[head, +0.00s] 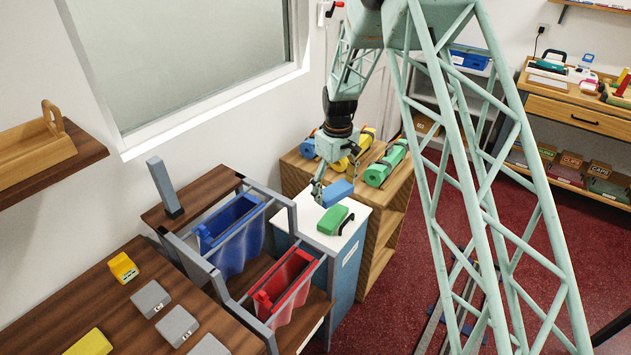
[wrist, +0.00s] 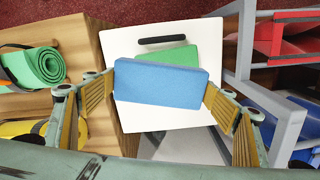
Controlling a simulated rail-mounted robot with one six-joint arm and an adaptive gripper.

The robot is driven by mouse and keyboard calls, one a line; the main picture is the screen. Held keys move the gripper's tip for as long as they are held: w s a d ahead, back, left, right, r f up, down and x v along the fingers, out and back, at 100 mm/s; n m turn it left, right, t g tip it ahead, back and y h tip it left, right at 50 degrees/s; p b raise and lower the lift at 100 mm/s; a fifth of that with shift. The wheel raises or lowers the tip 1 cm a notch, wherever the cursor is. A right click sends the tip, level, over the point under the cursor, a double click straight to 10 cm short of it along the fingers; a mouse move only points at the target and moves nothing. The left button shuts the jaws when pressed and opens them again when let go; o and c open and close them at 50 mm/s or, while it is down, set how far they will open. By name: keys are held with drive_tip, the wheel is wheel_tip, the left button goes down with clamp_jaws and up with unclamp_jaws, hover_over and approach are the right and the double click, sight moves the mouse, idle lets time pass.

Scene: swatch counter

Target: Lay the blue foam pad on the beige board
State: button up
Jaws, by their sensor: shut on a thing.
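My gripper (head: 328,190) is shut on the blue foam pad (head: 338,193), with a ribbed yellow-brown finger at each short end in the wrist view. A green pad (wrist: 178,55) lies on this top, partly hidden behind the blue pad in the wrist view. In the head view the green pad (head: 331,220) is just below and in front of the blue pad. No board of a clearly beige colour shows apart from this pale top.
A wooden shelf unit with rolled mats, including a green one (head: 386,163), adjoins the pale top. On the other side, a frame holds a blue bin (head: 228,224) and a red bin (head: 283,282). Grey blocks (head: 151,299) lie on the brown counter.

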drive_tip(key=s+d+r+m+p, duration=0.1)
drive_tip(key=s+d+m+p, duration=0.1)
drive_tip(key=s+d+m, duration=0.2)
drive_tip(key=s+d+r+m+p, duration=0.2)
drive_tip(key=s+d+m+p, duration=0.1)
drive_tip(key=s+d, duration=0.8)
drive_tip(key=shift+s+d+r+m, duration=0.3)
drive_tip(key=shift+d+m, duration=0.25)
drive_tip(key=shift+m, duration=0.05)
drive_tip(key=shift+s, duration=0.1)
